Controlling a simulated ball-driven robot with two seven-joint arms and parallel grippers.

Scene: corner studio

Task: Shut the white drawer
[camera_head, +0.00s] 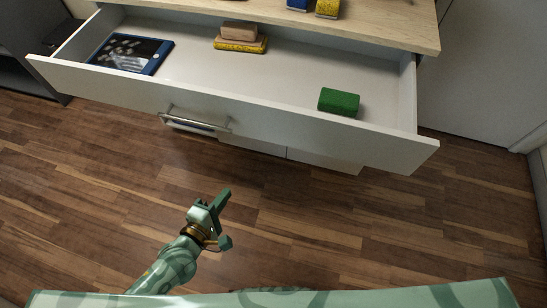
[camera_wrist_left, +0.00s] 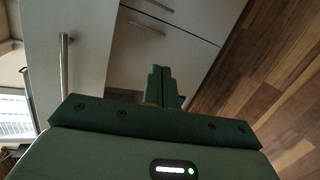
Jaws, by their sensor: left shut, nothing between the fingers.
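The white drawer (camera_head: 290,127) is pulled far out from under a wooden top in the head view. Its front panel faces me and carries a metal bar handle (camera_head: 196,122) left of its middle. My left gripper (camera_head: 221,197) is shut and empty. It is in front of the drawer, below the handle in the picture and apart from the panel. In the left wrist view my shut fingers (camera_wrist_left: 160,85) point at white cabinet fronts, with a bar handle (camera_wrist_left: 64,65) at the left. My right gripper is in neither view.
Inside the drawer lie a blue-framed item (camera_head: 131,53), a yellow item with a brown block (camera_head: 240,38) on it, and a green block (camera_head: 339,102). The wooden top (camera_head: 380,25) is above. Wooden floor (camera_head: 330,215) is clear before the drawer. A pale wall or door (camera_head: 480,75) stands right.

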